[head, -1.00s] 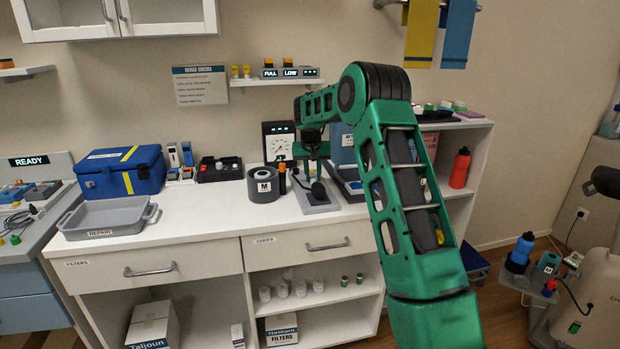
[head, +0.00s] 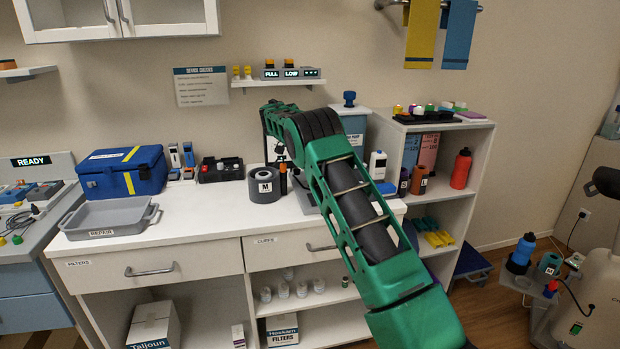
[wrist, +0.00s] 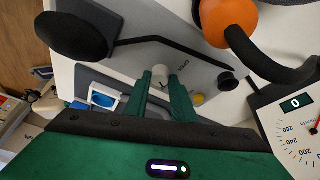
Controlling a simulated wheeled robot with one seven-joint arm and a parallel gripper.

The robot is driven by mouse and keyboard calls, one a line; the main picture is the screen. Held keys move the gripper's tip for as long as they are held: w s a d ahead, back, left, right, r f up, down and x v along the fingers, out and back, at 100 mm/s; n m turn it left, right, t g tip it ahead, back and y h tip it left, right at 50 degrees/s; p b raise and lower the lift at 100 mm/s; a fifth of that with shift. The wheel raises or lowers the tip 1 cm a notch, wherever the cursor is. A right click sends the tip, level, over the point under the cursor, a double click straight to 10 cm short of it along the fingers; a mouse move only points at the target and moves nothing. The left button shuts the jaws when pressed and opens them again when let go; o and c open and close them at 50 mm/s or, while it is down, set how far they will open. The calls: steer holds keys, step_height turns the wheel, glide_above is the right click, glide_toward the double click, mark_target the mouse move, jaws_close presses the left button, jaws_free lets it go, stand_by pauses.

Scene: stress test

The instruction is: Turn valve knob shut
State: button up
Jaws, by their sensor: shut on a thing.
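In the wrist view, my gripper (wrist: 165,82) has its two green fingers around a small pale grey-white knob (wrist: 160,76) and is shut on it. The knob stands on a grey panel (wrist: 195,68), which also carries a black knob (wrist: 227,82) and a yellow button (wrist: 199,99). The fingers hide part of the knob, and its turn angle is hard to read. A white gauge (wrist: 305,135) at the right has a display reading 0. In the head view, my arm hides the gripper and most of the panel.
In the wrist view, an orange part with a black hose (wrist: 228,20) and a black rounded part (wrist: 75,35) stand close to the fingers. In the head view, a grey roll marked M (head: 264,186) and a grey tray (head: 108,217) stand on the white counter (head: 195,215).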

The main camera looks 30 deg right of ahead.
steer(key=shift+o, duration=0.3)
steer(key=shift+w+a+r+m+g, duration=0.15)
steer(key=shift+w+a+m+g, duration=0.25)
steer(key=shift+m, duration=0.5)
steer(key=shift+w, duration=0.1)
steer(key=o, duration=1)
steer(key=shift+c, duration=0.2)
steer(key=shift+d, duration=0.15)
steer(key=v, duration=1)
steer(key=shift+w+r, duration=0.35)
steer(key=shift+r, duration=0.1)
